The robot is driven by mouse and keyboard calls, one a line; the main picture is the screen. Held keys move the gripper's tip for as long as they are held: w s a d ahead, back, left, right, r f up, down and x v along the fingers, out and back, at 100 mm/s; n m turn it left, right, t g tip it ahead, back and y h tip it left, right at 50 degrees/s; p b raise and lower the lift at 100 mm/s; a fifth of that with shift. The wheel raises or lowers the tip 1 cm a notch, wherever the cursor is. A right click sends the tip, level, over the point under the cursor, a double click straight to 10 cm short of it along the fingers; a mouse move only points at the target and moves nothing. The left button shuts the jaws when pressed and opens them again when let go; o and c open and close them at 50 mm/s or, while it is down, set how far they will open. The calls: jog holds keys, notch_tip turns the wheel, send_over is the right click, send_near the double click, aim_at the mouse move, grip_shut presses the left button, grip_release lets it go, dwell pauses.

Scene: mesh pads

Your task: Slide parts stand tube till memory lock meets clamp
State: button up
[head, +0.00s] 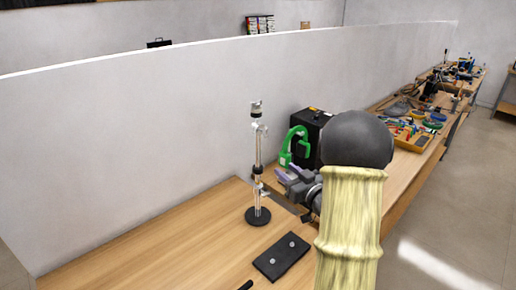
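The parts stand rises from a round black base (258,217) on the workbench. Its silvery tube (257,150) is upright, with a pale fitting (260,128) high on it and a dark-topped piece (256,108) at the tip. A dark collar (258,170) sits lower on the tube, with a small metal fitting (261,189) below it. I cannot tell for sure which is the memory lock and which the clamp. My gripper (281,180), with purple-grey fingers, is just right of the lower tube. Its fingertip opening and any contact are too small to make out.
A dark plate with two round knobs (282,257) lies in front of the stand. A green clamp-shaped tool (292,147) and a black case (312,125) stand behind my gripper. A grey wall (130,150) runs behind the bench. The bench left of the stand is clear.

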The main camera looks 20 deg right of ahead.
aim_at(259, 149)
jog(key=w+a+p, duration=0.1)
jog(key=w+p, duration=0.1)
jog(key=w, duration=0.3)
jog(key=w+a+p, duration=0.1)
jog(key=w, duration=0.5)
jog(key=w+a+p, duration=0.1)
jog(key=w+p, duration=0.1)
jog(key=w, duration=0.3)
jog(key=shift+w+a+p, duration=0.15)
jog(key=shift+w+p, duration=0.15)
jog(key=shift+w, duration=0.05)
jog(key=shift+c, duration=0.5)
grip_shut()
